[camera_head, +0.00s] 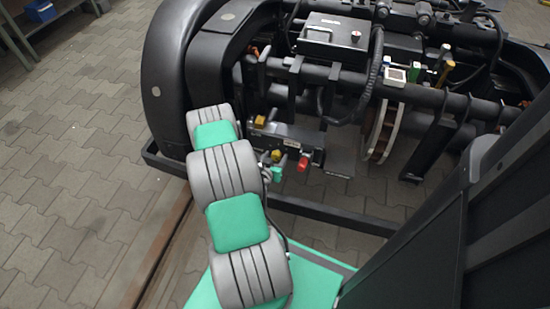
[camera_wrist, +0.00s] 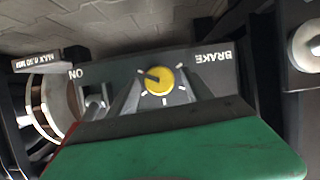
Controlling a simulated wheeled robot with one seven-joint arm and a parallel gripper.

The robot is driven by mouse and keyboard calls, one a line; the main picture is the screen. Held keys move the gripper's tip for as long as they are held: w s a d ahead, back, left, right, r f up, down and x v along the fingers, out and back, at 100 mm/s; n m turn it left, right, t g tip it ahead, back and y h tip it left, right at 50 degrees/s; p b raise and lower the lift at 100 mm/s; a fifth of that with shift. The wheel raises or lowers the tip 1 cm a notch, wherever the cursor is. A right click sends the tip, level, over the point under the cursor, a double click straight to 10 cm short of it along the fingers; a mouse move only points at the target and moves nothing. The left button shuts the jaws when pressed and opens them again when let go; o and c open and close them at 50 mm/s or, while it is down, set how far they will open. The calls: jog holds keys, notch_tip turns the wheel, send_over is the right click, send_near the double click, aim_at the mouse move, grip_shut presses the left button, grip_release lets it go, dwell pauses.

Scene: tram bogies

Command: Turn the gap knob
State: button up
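The yellow gap knob (camera_wrist: 160,81) is round with a dark pointer mark toward the left. Pale tick marks surround it on a dark panel (camera_wrist: 215,68) lettered BRAKE and ON, upside down in the wrist view. My gripper (camera_wrist: 160,92) has its green body across the bottom of this view. Its dark fingers look parted, one on each side of the knob; contact cannot be told. In the head view, the brake unit (camera_head: 290,137) hangs low on the bogie, beyond my arm. My fingertips cannot be made out clearly there.
A small metal toggle (camera_wrist: 96,101) sits beside ON. A plate (camera_wrist: 37,60) lettered MAX 6.50 MM and a brake disc (camera_wrist: 53,108) are at the left. In the head view, the black bogie frame (camera_head: 330,216) surrounds the unit; paved floor (camera_head: 70,150) is open at the left.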

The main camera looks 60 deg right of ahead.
grip_shut()
dwell(0.4)
jog(key=shift+f, duration=0.1)
jog(key=shift+w+a+f+n+g+b, duration=0.15)
jog(key=shift+n+g+b, duration=0.55)
jog(key=shift+n+b, duration=0.45)
jog(key=n+g+h+b, duration=0.1)
jog(key=n+b, duration=0.1)
jog(key=b, duration=0.1)
jog(key=shift+w+f, duration=0.1)
jog(key=shift+w, duration=0.05)
jog(key=n+g+b, duration=0.1)
jog(key=n+b, duration=0.1)
jog(key=shift+n+g+h, duration=0.3)
jog(key=shift+n+h, duration=0.05)
jog(key=shift+h, duration=0.05)
jog(key=shift+n+g+h+b, duration=0.3)
jog(key=shift+n+b, duration=0.4)
jog(key=shift+b, duration=0.2)
